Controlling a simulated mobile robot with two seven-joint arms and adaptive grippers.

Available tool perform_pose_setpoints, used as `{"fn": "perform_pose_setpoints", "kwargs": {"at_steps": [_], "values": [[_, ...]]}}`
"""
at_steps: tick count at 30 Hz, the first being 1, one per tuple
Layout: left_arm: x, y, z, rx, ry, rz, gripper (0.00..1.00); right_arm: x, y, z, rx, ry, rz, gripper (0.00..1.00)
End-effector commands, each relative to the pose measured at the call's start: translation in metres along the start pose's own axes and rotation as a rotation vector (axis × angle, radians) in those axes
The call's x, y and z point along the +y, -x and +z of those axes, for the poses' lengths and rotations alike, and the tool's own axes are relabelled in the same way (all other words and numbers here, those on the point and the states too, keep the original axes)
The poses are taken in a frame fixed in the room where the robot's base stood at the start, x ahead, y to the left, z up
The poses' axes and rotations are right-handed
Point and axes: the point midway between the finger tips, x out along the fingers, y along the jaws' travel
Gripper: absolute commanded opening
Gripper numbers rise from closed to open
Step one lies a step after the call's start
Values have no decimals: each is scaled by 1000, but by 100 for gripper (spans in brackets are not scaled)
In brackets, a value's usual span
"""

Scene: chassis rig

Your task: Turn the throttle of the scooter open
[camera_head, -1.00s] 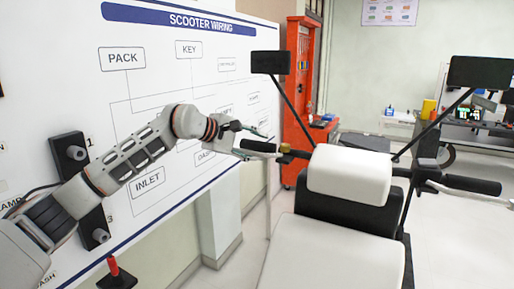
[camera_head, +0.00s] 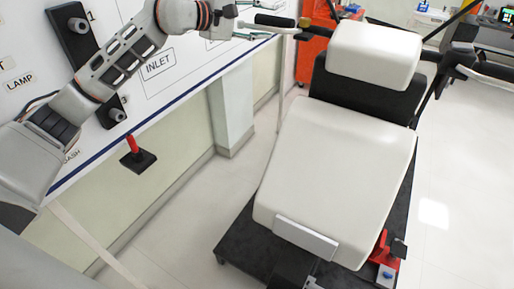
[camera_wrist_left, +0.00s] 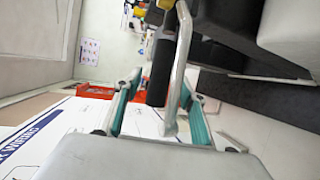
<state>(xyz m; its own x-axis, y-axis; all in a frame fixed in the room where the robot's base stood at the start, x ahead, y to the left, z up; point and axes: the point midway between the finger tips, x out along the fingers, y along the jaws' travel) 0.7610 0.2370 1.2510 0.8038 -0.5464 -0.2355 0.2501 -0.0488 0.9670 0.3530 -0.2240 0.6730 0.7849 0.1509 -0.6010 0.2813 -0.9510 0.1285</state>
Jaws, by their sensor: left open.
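The scooter's left black handlebar grip (camera_head: 274,20) shows at the top of the head view, with a silver lever (camera_head: 277,31) beside it. My left gripper (camera_head: 254,27) is open at this handlebar end. In the left wrist view, the black grip (camera_wrist_left: 160,72) and the silver lever (camera_wrist_left: 178,75) lie between or just beyond the spread teal fingers of my left gripper (camera_wrist_left: 162,92); contact cannot be told. Another handlebar end (camera_head: 490,70) is at the right edge. Which grip is the throttle is not marked. My right gripper is not in view.
The white scooter seat (camera_head: 335,175) and white front pad (camera_head: 375,55) fill the middle right. A wiring board (camera_head: 185,85) stands at the left, close to my left arm. Floor shows between board and scooter.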

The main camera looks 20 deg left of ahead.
Motion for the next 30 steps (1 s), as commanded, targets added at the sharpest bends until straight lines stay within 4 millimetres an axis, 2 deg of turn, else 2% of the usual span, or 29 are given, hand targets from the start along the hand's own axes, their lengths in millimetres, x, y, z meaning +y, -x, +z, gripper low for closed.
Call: {"fn": "perform_pose_setpoints", "kwargs": {"at_steps": [6, 15, 22, 27, 30], "values": [[-3, 40, -1, 2, -2, -4, 41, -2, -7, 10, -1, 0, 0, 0], [-14, 25, 53, -152, 169, 69, 41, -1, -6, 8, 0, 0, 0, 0], [-21, 22, 94, -279, 349, 137, 41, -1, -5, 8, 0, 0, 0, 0], [-34, 21, 122, -388, 580, 171, 41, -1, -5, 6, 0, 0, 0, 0], [-47, 19, 129, -434, 735, 165, 41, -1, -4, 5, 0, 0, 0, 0]]}}
